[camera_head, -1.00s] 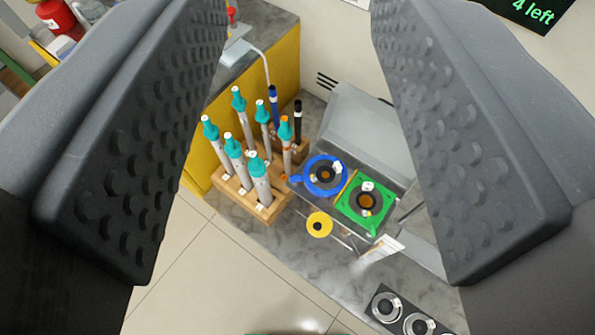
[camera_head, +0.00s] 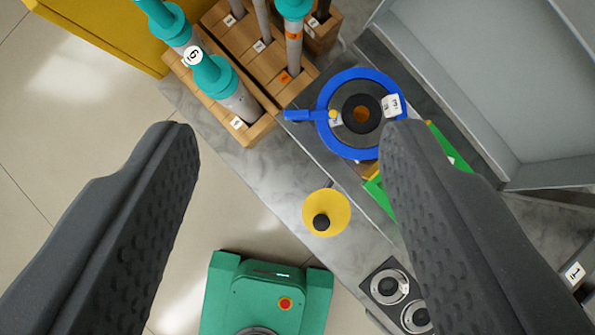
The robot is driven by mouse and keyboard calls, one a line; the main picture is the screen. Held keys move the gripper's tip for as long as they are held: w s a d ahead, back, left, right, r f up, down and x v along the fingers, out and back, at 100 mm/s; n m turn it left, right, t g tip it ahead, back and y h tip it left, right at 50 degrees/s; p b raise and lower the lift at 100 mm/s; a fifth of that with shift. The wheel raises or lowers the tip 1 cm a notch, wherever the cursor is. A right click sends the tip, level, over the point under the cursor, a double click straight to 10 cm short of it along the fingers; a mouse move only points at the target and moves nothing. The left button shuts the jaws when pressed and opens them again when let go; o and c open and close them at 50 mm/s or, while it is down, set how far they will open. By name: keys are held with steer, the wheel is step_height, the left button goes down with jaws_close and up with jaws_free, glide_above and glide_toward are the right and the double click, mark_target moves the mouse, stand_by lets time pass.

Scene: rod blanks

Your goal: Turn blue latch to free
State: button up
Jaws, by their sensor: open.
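The blue latch is a round blue ring (camera_head: 324,105) with a short lever (camera_head: 298,115) pointing left. A white tag marked 3 sits on its right side, and a dark socket with an orange-brown centre is inside it. My gripper (camera_head: 285,145) is open and empty, with its two dark padded fingers spread wide. The right finger's tip lies just below the ring in the picture; I cannot tell whether they touch. The lever lies above the gap between the fingers. A green latch (camera_head: 372,195) is partly hidden behind the right finger.
A wooden rack (camera_head: 258,130) with several teal-capped rods stands at upper left, close to the lever. A yellow disc with a black knob (camera_head: 326,213) is below the ring. A grey open bin (camera_head: 470,70) is at right. A dark plate with round sockets (camera_head: 390,287) lies at lower right.

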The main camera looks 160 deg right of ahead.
mark_target(297, 115)
steer(key=w+f+g, duration=0.1)
steer(key=f, duration=0.8)
steer(key=w+f+g+b, duration=0.1)
steer(key=w+f, duration=0.1)
steer(key=f, duration=0.7)
steer(key=w+f+b, duration=0.1)
steer(key=w+f, duration=0.1)
steer(key=f, duration=0.7)
steer(key=shift+w+a+n+g, duration=0.25)
steer(key=shift+a+n+g, duration=0.05)
steer(key=shift+a+g, duration=0.1)
